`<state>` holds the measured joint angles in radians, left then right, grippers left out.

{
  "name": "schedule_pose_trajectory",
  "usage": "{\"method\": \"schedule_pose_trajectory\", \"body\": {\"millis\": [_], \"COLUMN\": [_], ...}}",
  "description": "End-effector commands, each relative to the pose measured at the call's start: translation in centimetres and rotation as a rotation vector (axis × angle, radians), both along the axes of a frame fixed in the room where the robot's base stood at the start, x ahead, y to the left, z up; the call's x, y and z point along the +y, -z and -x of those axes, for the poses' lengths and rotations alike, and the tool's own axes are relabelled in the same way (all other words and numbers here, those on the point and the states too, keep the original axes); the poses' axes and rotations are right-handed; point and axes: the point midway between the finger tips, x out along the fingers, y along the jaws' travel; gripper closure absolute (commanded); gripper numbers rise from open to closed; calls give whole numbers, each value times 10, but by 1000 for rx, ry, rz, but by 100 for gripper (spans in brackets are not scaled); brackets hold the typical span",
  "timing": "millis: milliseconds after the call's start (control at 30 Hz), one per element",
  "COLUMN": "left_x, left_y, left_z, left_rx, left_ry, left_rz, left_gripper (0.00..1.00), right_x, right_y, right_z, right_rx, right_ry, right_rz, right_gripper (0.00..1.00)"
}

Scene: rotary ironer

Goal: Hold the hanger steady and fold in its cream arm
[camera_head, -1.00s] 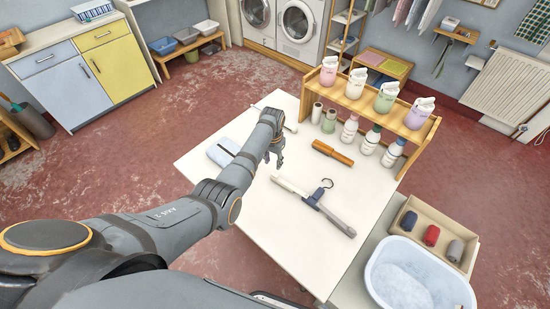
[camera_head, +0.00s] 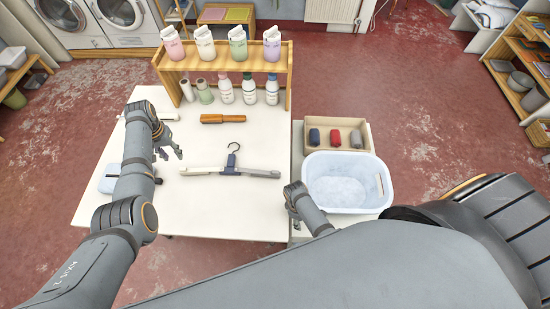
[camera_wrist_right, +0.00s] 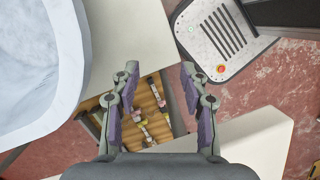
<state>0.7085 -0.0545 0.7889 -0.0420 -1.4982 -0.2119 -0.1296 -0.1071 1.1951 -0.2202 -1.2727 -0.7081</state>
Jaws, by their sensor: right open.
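The hanger (camera_head: 232,171) lies flat on the white table. Its cream arm (camera_head: 203,171) points left, its grey arm (camera_head: 262,174) points right, and a dark blue joint sits between them. The hook (camera_head: 233,148) points toward the back. My left gripper (camera_head: 171,153) is open and empty, above the table just left of and behind the cream arm's tip, apart from it. My right gripper (camera_head: 293,211) is near the table's right edge, beside the tub, well away from the hanger. In the right wrist view its fingers (camera_wrist_right: 155,78) are spread with nothing between them.
A wooden shelf (camera_head: 222,62) with bottles and pouches stands along the back. An orange-brown object (camera_head: 223,119) lies behind the hanger. A pale blue box (camera_head: 110,179) sits left under my arm. The white tub (camera_head: 345,160) and a box of rolls (camera_head: 315,122) stand right. The table front is clear.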

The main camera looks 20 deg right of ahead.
Motion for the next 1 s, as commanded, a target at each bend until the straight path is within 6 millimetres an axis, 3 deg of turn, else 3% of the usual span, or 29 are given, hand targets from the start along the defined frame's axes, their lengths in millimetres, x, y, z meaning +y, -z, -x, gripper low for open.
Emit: {"method": "schedule_pose_trajectory", "body": {"millis": [33, 100, 300, 433, 567, 733, 867, 1000], "left_x": [-1, 0, 0, 0, 0, 0, 0, -1], "left_y": [0, 0, 0, 0, 0, 0, 0, 0], "left_z": [0, 0, 0, 0, 0, 0, 0, 0], "left_rx": [0, 0, 0, 0, 0, 0, 0, 0], "left_ry": [0, 0, 0, 0, 0, 0, 0, 0], "left_rz": [1, 1, 1, 1, 1, 1, 1, 1], "left_gripper": [62, 62, 62, 62, 62, 62, 62, 62], "right_x": [9, 15, 29, 35, 37, 38, 38, 37], "right_y": [-34, -74, -151, -184, -199, -200, -187, -159], "right_z": [-25, -52, -139, -169, -181, -183, -182, -182], "right_rx": [21, 45, -88, -150, -177, -181, -178, -176], "right_ry": [-68, -148, -247, -288, -308, -312, -312, -311], "right_rz": [-12, -29, -97, -122, -133, -135, -135, -134], "right_gripper": [55, 55, 55, 55, 55, 55, 55, 55]}}
